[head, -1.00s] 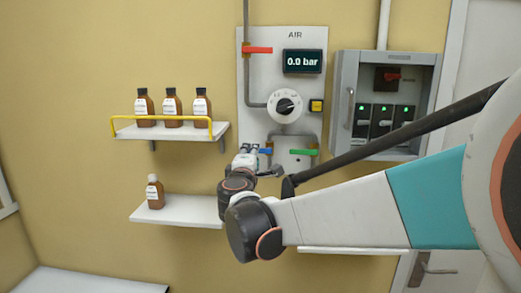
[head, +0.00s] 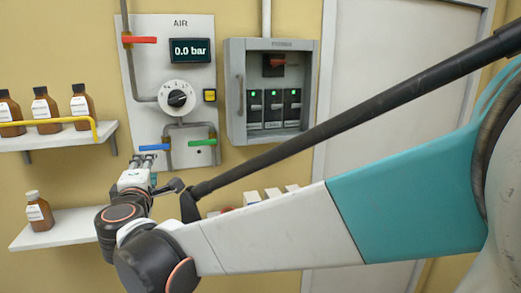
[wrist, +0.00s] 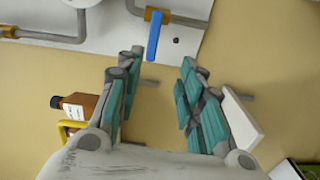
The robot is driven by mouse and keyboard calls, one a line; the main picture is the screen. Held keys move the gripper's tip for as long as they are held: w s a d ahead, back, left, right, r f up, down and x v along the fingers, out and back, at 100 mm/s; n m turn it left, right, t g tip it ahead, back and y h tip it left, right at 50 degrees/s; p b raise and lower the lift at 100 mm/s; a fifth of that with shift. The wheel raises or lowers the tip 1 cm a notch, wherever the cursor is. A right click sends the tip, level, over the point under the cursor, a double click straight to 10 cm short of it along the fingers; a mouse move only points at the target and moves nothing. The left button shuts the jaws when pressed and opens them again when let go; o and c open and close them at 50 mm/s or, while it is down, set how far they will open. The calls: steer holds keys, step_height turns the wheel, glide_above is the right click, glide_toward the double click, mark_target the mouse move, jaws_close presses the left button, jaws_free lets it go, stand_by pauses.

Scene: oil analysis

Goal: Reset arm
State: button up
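My arm crosses the head view from the right edge to the lower left. My gripper (head: 145,162) is in front of the lower part of the air panel (head: 180,100), close to the blue lever (head: 127,147) in the picture; its fingers are small there.
Brown bottles (head: 45,107) stand on a railed upper shelf (head: 60,138); one bottle (head: 38,211) stands on the lower shelf (head: 65,228). A breaker box (head: 270,92) and a door (head: 385,60) are to the right. The display reads 0.0 bar. Small objects show partly behind my arm.

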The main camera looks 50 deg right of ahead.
steer(key=s+f+m+g+y+b, duration=0.25)
steer(key=s+f+b, duration=0.35)
steer(key=f, duration=0.6)
steer(key=s+f+m+g+y+b, duration=0.1)
steer(key=s+f+m+g+b, duration=0.25)
steer(key=s+f+b, duration=0.6)
steer(key=s+a+f+m+y+b, duration=0.2)
steer(key=a+f, duration=0.3)
steer(key=f, duration=0.5)
steer(key=s+a+f+m+g+y+b, duration=0.1)
steer(key=s+a+f+y+b, duration=0.3)
steer(key=f, duration=0.6)
steer(key=shift+s+a+f+m+g+y+b, duration=0.15)
steer(key=shift+s+a+m+g+y+b, duration=0.2)
steer(key=shift+a+m+b, duration=0.4)
steer(key=shift+d, duration=0.1)
